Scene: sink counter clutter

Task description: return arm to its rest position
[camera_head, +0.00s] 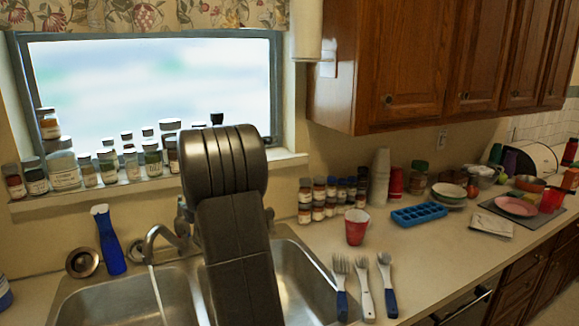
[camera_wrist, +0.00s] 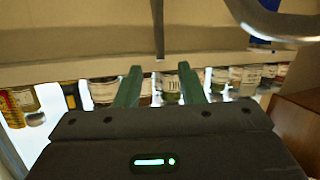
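My arm (camera_head: 236,215) stands up in front of the window, over the middle of the double sink, folded at a thick dark joint. My gripper is hidden behind it in the head view. In the wrist view my gripper (camera_wrist: 159,84) shows two green fingers spread apart, with nothing held between them. Beyond the fingers is a row of labelled jars (camera_wrist: 104,90) along the window sill, and they look apart from the fingers. The wrist picture seems upside down.
Jars (camera_head: 65,170) line the sill. Right of the sink are utensils (camera_head: 364,285), a red cup (camera_head: 356,227) and a blue ice tray (camera_head: 418,214). Wooden cabinets (camera_head: 400,65) hang upper right.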

